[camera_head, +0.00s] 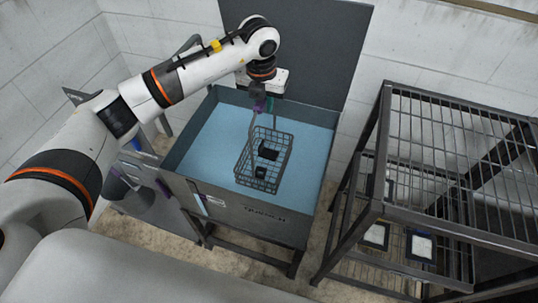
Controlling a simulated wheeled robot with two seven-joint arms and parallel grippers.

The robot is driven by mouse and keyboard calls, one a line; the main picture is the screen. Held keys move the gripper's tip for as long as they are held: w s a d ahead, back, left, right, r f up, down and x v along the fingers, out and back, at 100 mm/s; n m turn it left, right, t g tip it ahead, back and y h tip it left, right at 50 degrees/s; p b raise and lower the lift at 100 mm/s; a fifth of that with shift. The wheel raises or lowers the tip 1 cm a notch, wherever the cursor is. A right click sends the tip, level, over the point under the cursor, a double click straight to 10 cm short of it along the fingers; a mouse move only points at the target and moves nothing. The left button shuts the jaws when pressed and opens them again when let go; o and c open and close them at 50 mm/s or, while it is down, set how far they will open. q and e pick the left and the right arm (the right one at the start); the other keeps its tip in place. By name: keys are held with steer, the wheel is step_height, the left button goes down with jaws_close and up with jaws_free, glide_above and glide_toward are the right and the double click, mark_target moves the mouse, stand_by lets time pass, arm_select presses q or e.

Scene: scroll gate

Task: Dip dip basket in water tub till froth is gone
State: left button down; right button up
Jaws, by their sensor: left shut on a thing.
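The dip basket (241,174) is a dark wire basket with a tall handle. Dark blocky pieces (268,153) lie inside it. It is over the water tub (250,215), a grey metal tank filled with light blue water (208,147). I cannot tell how deep the basket sits in the water. No froth is clear on the surface. My left gripper (262,106) is above the tub's far part, shut on the basket's handle. My right gripper is not in view.
A dark metal rack (385,150) with wire shelves stands to the right, with framed pieces (420,246) on a lower shelf. A raised dark panel (335,50) stands behind the tub. A grey container (150,196) is left of the tub.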

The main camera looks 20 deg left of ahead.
arm_select(q)
steer(key=shift+r+p, duration=0.95)
steer(key=shift+r, duration=1.3)
step_height(320, 180, up, 12)
steer(key=p, duration=0.6)
stand_by(0.5)
